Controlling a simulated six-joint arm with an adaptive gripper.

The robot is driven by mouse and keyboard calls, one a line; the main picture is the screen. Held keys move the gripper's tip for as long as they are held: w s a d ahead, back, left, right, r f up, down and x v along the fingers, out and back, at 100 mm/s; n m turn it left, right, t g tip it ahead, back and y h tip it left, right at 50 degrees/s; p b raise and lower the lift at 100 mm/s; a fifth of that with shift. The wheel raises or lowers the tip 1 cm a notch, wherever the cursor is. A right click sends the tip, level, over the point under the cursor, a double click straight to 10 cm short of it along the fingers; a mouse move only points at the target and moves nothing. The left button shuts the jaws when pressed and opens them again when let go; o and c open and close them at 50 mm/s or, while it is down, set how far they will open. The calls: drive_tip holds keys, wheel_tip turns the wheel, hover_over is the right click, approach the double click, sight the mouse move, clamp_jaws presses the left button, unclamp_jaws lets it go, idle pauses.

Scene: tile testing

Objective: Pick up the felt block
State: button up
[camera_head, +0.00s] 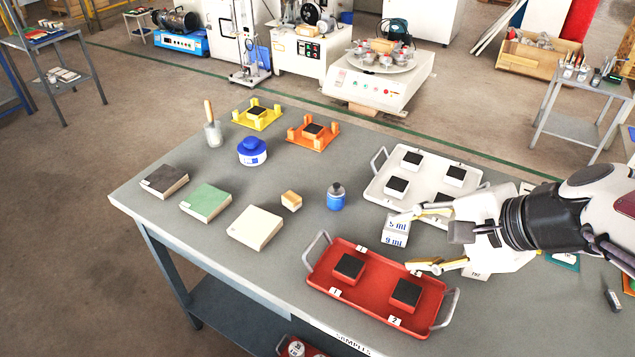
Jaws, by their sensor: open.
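The fingers point left, over the area between the white and red trays, well to the right of the tan block. A white box or card marked "5 ml 9 ml" (396,231) shows between the fingertips; I cannot tell its depth relative to them.
A blue bottle (336,198) stands between the tan block and my gripper. The red tray (322,258) and white tray (437,163) hold dark-topped blocks. Dark, green and cream tiles (255,228) lie left. A blue-white tub (252,152), trowel (213,131), yellow and orange frames stand behind.

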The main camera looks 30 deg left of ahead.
drive_tip(key=w+a+f+m+y, duration=0.2)
drive_tip(key=w+a+f+m, duration=0.2)
drive_tip(key=a, duration=0.4)
drive_tip(key=w+a+f+m+y, duration=0.1)
drive_tip(key=w+a+f+m, duration=0.25)
drive_tip(key=a, duration=0.35)
drive_tip(key=w+a+f+m+y, duration=0.25)
drive_tip(key=w+a+f, duration=0.2)
drive_tip(key=a, duration=0.35)
drive_tip(key=m+t, duration=0.1)
drive_tip(key=m, duration=0.3)
approach(292, 197)
drive_tip(key=shift+s+a+r+h, duration=0.1)
drive_tip(key=shift+a+r+h, duration=0.2)
drive_tip(key=shift+a, duration=0.35)
drive_tip(key=shift+x, duration=1.3)
drive_tip(key=shift+a+f, duration=0.1)
drive_tip(key=shift+w+a+f, duration=0.25)
drive_tip(key=shift+a+f, duration=0.1)
drive_tip(key=shift+a, duration=0.15)
drive_tip(key=shift+w+a+f, duration=0.25)
drive_tip(key=shift+a+f, duration=0.15)
drive_tip(key=shift+a, duration=0.15)
drive_tip(key=shift+x, duration=1.1)
